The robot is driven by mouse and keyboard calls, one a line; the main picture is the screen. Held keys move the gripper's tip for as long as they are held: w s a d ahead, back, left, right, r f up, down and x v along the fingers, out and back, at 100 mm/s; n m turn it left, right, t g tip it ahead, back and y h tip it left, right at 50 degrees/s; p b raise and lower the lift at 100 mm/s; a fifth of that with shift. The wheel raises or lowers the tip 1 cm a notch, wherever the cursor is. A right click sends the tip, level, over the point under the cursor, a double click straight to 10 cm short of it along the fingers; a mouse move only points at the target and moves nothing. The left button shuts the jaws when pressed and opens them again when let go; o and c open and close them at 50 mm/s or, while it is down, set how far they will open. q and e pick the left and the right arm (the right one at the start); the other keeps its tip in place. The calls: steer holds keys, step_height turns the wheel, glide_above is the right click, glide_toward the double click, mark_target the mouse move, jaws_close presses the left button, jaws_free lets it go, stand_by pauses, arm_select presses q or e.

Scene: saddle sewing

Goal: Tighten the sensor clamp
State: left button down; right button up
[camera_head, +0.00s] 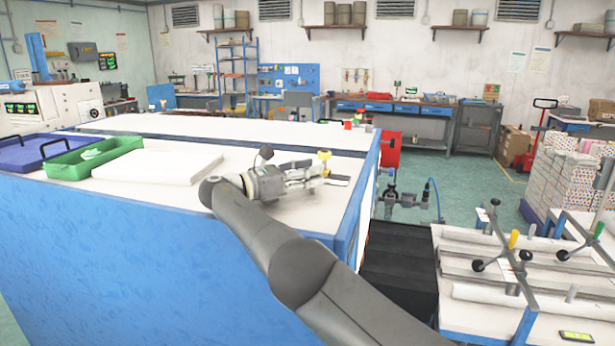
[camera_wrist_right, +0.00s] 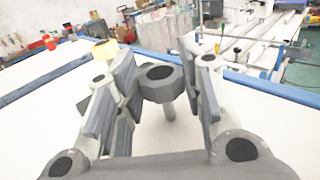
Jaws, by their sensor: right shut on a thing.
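My right gripper (camera_head: 312,176) is over the white top of the blue-sided bench, near its right edge. A short grey pin (camera_wrist_right: 169,110) hangs below the ring. I cannot tell how the knob joins the clamp. My left gripper is not in view.
A green tray (camera_head: 75,168), a blue tray (camera_head: 28,156) and a white slab (camera_head: 160,166) lie on the bench at left. The bench's right blue edge (camera_head: 362,190) is close. A white table (camera_head: 465,318) with clamp bars stands at right, beyond dark steps (camera_head: 398,262).

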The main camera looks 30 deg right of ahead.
steer(key=shift+r, duration=0.15)
steer(key=o, duration=1)
steer(key=shift+o, duration=0.2)
